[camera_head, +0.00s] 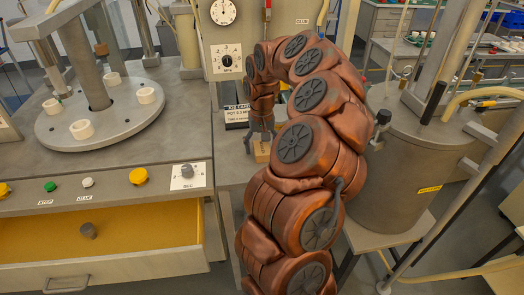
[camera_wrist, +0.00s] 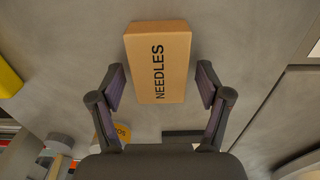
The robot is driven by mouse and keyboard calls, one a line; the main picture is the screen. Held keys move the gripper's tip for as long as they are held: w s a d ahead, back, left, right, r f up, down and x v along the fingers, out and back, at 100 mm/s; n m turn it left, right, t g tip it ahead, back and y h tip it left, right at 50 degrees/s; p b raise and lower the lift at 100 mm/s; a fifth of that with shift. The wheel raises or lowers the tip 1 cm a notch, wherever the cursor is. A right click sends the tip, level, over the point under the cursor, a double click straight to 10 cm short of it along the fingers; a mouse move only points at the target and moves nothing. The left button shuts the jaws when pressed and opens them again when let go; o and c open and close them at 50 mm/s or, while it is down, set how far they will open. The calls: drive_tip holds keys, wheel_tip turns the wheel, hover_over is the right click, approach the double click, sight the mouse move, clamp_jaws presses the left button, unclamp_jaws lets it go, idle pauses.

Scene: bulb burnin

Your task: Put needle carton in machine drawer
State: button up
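The needle carton (camera_wrist: 174,62) is a tan box marked NEEDLES, lying on a grey surface in the wrist view. In the head view the carton (camera_head: 262,153) shows small below my gripper (camera_head: 262,136), partly hidden by it. In the wrist view my gripper (camera_wrist: 162,84) is open, one finger on each side of the carton's lower part, with gaps between fingers and box. The machine drawer (camera_head: 140,266) is pulled open at lower left in the head view.
The machine's control panel with buttons (camera_head: 138,177) sits above the drawer. A round plate (camera_head: 100,115) with white rings is on the machine top. A metal tank (camera_head: 405,165) stands right of my arm. A sign (camera_head: 237,115) stands behind the carton.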

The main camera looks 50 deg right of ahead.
drive_tip(key=c, duration=1)
drive_tip(key=shift+c, duration=0.2)
